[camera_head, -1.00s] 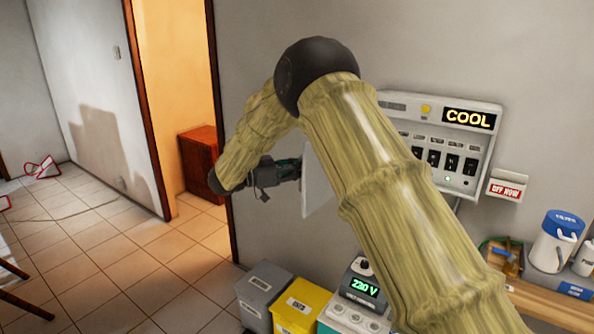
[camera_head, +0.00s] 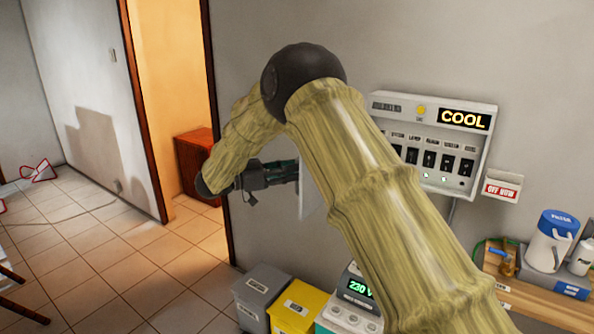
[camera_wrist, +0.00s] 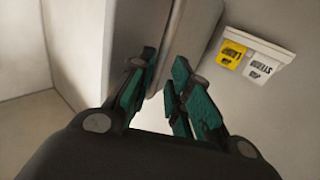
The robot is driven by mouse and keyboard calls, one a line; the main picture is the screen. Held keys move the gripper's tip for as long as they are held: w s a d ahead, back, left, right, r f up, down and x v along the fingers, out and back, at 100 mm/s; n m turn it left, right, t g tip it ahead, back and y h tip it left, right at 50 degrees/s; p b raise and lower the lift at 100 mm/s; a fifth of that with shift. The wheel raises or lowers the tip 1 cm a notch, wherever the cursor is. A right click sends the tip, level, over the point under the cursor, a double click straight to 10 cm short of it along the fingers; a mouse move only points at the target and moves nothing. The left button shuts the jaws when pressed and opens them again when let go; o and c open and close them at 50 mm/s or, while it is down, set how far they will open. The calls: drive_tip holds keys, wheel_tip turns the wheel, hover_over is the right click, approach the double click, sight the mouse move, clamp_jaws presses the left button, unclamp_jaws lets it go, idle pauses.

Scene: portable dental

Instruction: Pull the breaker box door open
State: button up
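The breaker box (camera_head: 482,150) is on the wall at the right, its row of switches exposed under a lit "COOL" sign. Its pale door (camera_head: 308,190) stands out from the wall, swung open. It is seen nearly edge-on and is partly hidden by my arm. My gripper (camera_head: 296,172) is at the door's outer edge. In the wrist view my gripper (camera_wrist: 163,75) has its green fingers parted, one on each side of the door edge (camera_wrist: 172,40). A gap shows between the fingers. Contact with the door is unclear.
A grey bin (camera_head: 262,285), a yellow bin (camera_head: 300,308) and a 230 V unit (camera_head: 357,287) stand below. An "OFF NOW" box (camera_head: 501,187) hangs right of the breaker box. A bench (camera_head: 535,300) holds a blue-lidded jug (camera_head: 553,240). Floor at left is mostly clear.

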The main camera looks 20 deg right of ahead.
drive_tip(key=a, duration=0.9)
drive_tip(key=shift+a, duration=0.15)
drive_tip(key=shift+f, duration=0.1)
